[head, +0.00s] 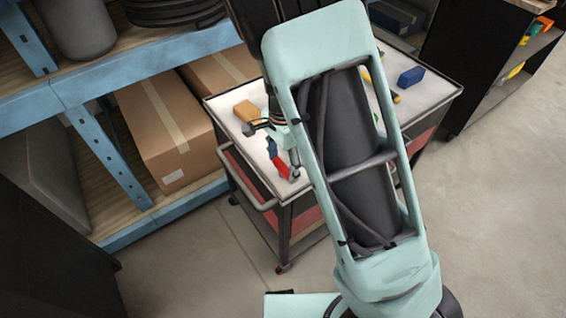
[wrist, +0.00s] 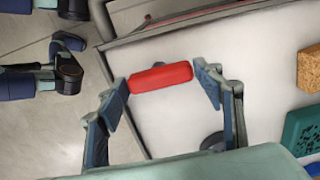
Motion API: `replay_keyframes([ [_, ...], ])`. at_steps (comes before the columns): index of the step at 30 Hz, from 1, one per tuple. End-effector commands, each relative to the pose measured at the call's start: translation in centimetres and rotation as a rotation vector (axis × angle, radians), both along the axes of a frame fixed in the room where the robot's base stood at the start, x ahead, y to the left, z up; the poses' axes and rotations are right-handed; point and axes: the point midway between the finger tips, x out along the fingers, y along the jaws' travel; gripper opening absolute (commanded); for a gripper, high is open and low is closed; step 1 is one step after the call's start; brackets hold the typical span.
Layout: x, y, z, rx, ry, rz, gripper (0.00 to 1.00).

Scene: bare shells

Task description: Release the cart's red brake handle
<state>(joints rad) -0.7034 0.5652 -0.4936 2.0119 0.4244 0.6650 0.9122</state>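The cart (head: 320,140) has a pale top with a dark rim and stands in the middle of the head view. A red brake handle (head: 280,166) shows at its near left edge; in the wrist view it is a red rounded bar (wrist: 160,77) by the tray rim. My gripper (wrist: 163,85) is over this edge with one finger beyond each end of the bar. The fingers are spread apart. Small gaps or light touch at the ends cannot be told apart. In the head view my arm covers much of the cart top and part of my gripper (head: 283,157).
An orange-tan block (head: 247,111) and a blue block (head: 411,77) lie on the cart top. In the wrist view a cork-like block (wrist: 310,68) and a green block (wrist: 302,130) are at right. Blue shelving with cardboard boxes (head: 165,130) stands close left. The floor at right is clear.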

Motion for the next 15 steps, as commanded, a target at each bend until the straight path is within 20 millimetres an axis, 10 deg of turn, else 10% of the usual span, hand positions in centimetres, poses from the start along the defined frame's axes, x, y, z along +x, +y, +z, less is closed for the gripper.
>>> replay_keyframes([
  [6,0.00,0.00,0.02,0.000,0.000,0.000,0.35],
  [15,0.02,-0.02,0.04,0.000,0.000,0.036,0.34],
])
